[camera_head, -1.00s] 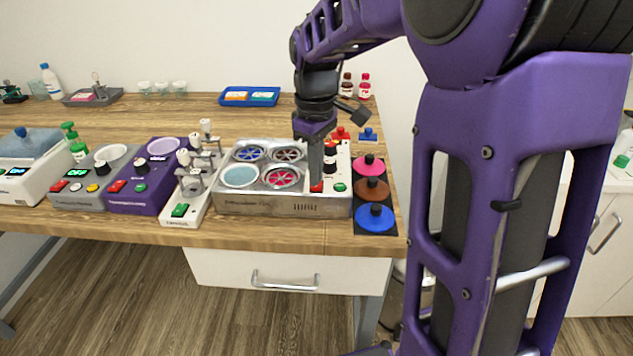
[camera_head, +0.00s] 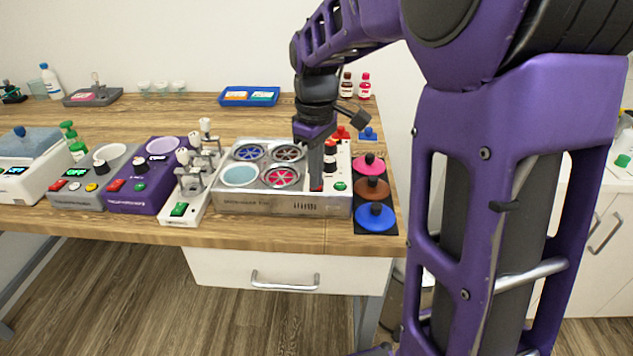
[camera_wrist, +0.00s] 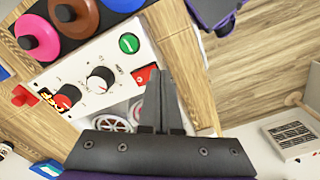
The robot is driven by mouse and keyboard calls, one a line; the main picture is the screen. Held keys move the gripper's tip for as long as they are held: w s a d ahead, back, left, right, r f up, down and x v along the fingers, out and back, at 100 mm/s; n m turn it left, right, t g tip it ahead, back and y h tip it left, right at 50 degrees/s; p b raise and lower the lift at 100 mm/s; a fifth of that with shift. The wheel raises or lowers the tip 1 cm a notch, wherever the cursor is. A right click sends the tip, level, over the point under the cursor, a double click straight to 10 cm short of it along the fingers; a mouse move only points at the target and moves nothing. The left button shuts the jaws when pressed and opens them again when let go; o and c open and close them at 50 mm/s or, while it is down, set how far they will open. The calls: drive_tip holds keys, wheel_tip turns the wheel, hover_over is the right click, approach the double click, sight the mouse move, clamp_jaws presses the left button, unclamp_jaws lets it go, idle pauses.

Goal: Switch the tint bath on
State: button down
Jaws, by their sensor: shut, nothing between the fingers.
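The tint bath, as I take it, is the steel unit (camera_head: 330,206) with several round wells and a white control panel (camera_head: 343,165). In the wrist view the panel (camera_wrist: 112,62) carries a green round button (camera_wrist: 129,43), a red rocker switch (camera_wrist: 143,73), a white-and-black knob (camera_wrist: 100,80), a red-topped knob (camera_wrist: 66,97) and a small lit display (camera_wrist: 50,98) that seems to read OFF. My gripper (camera_head: 316,187) is shut and empty, pointing down at the panel. In the wrist view its fingertips (camera_wrist: 158,72) are right beside the red switch and partly cover it; contact cannot be told.
Three colored discs with black knobs (camera_head: 375,217) lie on a dark mat just right of the unit. A white device with a green switch (camera_head: 180,208) and a purple device (camera_head: 140,200) stand close on the left. A blue tray (camera_head: 249,97) is behind. The bench's front edge is close.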

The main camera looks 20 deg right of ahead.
sight(315, 192)
drive_tip(key=shift+f, duration=0.45)
drive_tip(key=shift+r, duration=0.1)
wheel_tip(315, 192, up, 7)
drive_tip(key=p, duration=0.6)
idle(0.6)
